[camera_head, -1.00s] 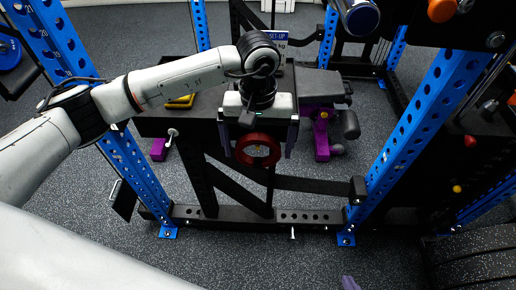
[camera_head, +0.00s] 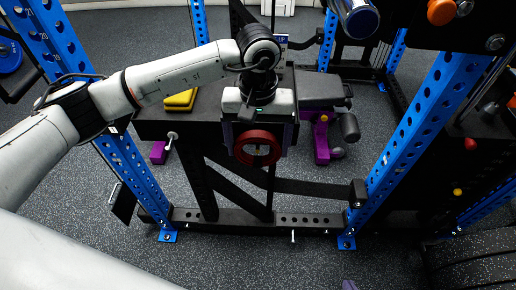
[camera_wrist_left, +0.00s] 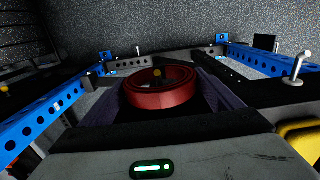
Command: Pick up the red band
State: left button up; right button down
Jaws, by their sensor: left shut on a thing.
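The red band (camera_head: 257,161) is a thick coiled ring. It sits between the two purple fingers of my left gripper (camera_head: 257,140), over the dark bench top's front edge in the head view. In the left wrist view the red band (camera_wrist_left: 160,96) lies between both fingers of my left gripper (camera_wrist_left: 160,90), which press on its sides. My left gripper is shut on it. I cannot tell whether the band is clear of what is under it. A small purple tip (camera_head: 348,284) at the bottom edge looks like a finger of my right gripper; the rest is out of view.
Blue rack uprights (camera_head: 420,125) stand on either side, with a black crossbar (camera_head: 290,218) low in front. A yellow block (camera_head: 180,99) lies left of the gripper. A purple-framed bench (camera_head: 322,135) stands behind on the right. Black plates (camera_head: 475,262) are at the lower right.

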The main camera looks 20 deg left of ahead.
pick_arm(q)
jog(key=shift+w+r, duration=0.1)
jog(key=shift+r, duration=0.7)
jog(key=s+d+b, duration=0.1)
jog(key=s+d, duration=0.1)
jog(key=s, duration=0.6)
jog(key=s+d+b, duration=0.1)
jog(key=s+d, duration=0.2)
jog(key=s, duration=0.6)
jog(key=shift+s, duration=0.25)
